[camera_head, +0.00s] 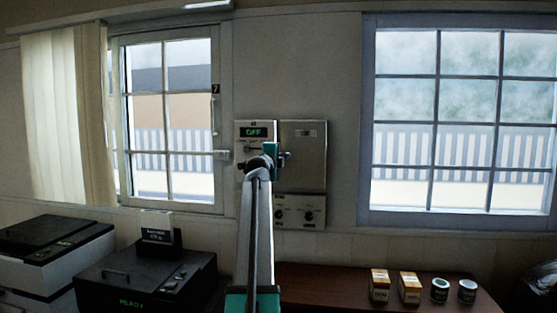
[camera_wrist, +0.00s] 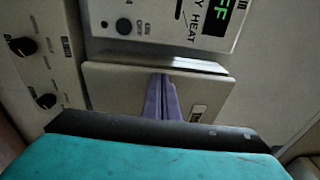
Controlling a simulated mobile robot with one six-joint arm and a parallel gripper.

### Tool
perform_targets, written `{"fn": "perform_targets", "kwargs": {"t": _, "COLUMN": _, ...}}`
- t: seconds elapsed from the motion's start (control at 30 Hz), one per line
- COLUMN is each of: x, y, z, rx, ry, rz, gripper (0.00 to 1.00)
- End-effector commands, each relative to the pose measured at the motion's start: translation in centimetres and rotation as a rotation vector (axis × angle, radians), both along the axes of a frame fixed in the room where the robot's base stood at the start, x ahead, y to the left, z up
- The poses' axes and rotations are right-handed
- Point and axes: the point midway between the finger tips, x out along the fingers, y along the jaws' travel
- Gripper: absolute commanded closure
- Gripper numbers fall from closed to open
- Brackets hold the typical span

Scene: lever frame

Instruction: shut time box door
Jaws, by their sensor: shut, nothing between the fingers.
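The time box door, a plain grey panel (camera_head: 305,150), is on the wall between the windows, right of a unit with a green OFF display (camera_head: 257,132). It also shows in the wrist view as a pale panel (camera_wrist: 115,95) with a small label. In the head view it looks nearly flush with the unit; I cannot tell whether a gap remains. My gripper (camera_head: 286,158) is in front of the door's left part. In the wrist view its purple fingers (camera_wrist: 161,80) are together and empty, over the door face near its edge. Contact cannot be made out.
A knob panel (camera_head: 300,211) sits below the door. A brown counter (camera_head: 340,285) holds small boxes (camera_head: 410,287) and dark tins (camera_head: 440,290). Black machines (camera_head: 145,280) stand at lower left. Windows flank the wall unit.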

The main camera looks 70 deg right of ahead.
Motion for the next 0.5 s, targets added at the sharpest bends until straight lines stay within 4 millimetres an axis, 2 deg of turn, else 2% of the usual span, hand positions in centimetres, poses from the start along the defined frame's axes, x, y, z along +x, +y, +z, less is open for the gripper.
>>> {"fn": "perform_targets", "kwargs": {"t": 0.27, "x": 0.0, "y": 0.1, "z": -0.1, "rx": 0.0, "ry": 0.0, "rz": 0.0, "gripper": 1.0}}
{"fn": "perform_targets", "kwargs": {"t": 0.5, "x": -0.2, "y": 1.5, "z": -0.3, "rx": 0.0, "ry": -0.001, "rz": 0.003, "gripper": 1.0}}
